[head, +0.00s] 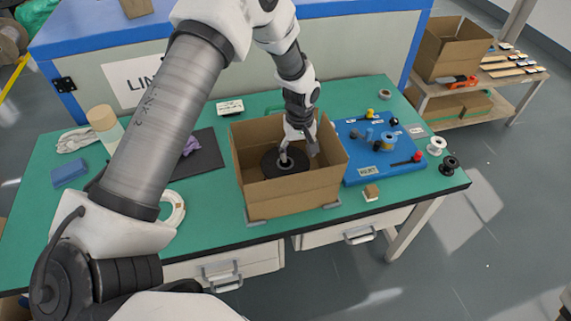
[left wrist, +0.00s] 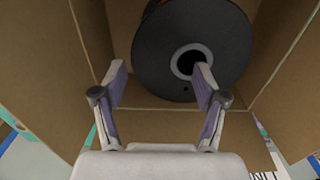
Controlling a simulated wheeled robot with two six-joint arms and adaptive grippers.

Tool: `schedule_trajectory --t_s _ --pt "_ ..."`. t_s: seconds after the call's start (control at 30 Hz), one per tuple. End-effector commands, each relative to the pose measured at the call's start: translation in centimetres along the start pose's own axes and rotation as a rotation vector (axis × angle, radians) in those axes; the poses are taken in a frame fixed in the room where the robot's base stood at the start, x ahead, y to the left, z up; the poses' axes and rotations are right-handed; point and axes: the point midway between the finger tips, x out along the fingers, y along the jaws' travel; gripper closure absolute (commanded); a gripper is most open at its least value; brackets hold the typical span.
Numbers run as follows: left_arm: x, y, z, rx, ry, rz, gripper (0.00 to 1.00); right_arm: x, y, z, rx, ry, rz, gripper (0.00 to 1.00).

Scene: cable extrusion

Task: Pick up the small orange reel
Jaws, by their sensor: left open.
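A reel (head: 270,166) with a dark round flange lies inside the open cardboard box (head: 295,195) on the green table. In the left wrist view the reel (left wrist: 160,50) shows its dark flange, a centre hole and a thin trace of orange at the top edge. My left gripper (head: 299,152) reaches down into the box over the reel. In the left wrist view my left gripper (left wrist: 161,75) is open; one finger overlaps the reel's centre hole and the other is beside the flange. Contact cannot be told. My right gripper is not in view.
The box walls (left wrist: 40,60) stand close around my left gripper. A blue board (head: 360,172) with small tools and spools is right of the box. White and black spools (head: 436,146) stand at the table's right. A dark mat (head: 205,158) lies to the left.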

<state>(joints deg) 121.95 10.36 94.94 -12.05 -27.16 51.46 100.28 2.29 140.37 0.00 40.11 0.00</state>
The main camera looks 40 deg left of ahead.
Motion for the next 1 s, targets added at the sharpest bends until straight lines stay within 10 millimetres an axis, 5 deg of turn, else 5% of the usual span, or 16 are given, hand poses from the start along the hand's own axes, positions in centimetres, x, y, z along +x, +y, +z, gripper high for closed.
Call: schedule_trajectory --t_s 0.3,0.53,0.7,1.0 --pt "4.8 0.2 -0.1 0.0 0.0 0.0 0.28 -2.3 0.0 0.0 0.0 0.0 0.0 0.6" --pt "5.2 0.3 -0.1 0.0 0.001 0.001 0.28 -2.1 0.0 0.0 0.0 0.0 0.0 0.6" --pt "5.2 0.3 -0.1 0.0 0.001 0.001 0.88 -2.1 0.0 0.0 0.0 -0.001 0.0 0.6" --pt "5.1 0.3 -0.1 0.0 0.001 0.001 0.93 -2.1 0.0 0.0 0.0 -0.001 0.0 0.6"
